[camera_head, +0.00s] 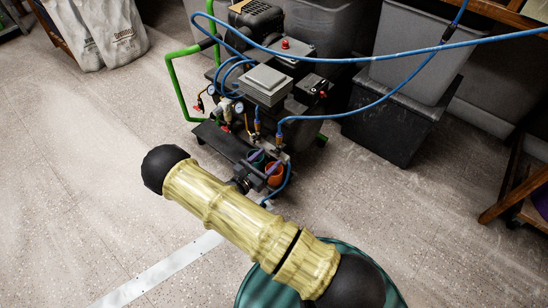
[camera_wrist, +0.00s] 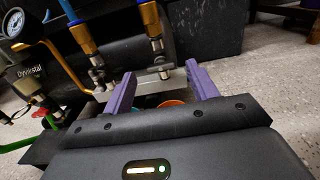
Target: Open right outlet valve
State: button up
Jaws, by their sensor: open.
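The compressor (camera_head: 268,85) stands on the floor with two outlets at its front, each with a blue hose and a brass fitting. In the wrist view the right outlet valve (camera_wrist: 158,60) is a metal body under the right brass fitting (camera_wrist: 150,20); the left outlet valve (camera_wrist: 97,76) is beside it. Both sit at a metal bar (camera_wrist: 152,79). My gripper (camera_wrist: 162,84) is open, its purple fingers on either side of the right valve and a little nearer the camera. I cannot tell contact or the valve lever's position. In the head view my gripper (camera_head: 264,160) is just below the outlets.
A pressure gauge (camera_wrist: 14,23) and a brass pipe are left of the outlets. Blue hoses (camera_head: 380,57) cross above the compressor. Grey bins (camera_head: 410,55) stand behind right. The floor at left (camera_head: 75,170) is clear.

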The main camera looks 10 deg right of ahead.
aim_at(273, 154)
jog(key=shift+b+x, duration=0.65)
jog(key=shift+x, duration=1.3)
jog(key=c, duration=1)
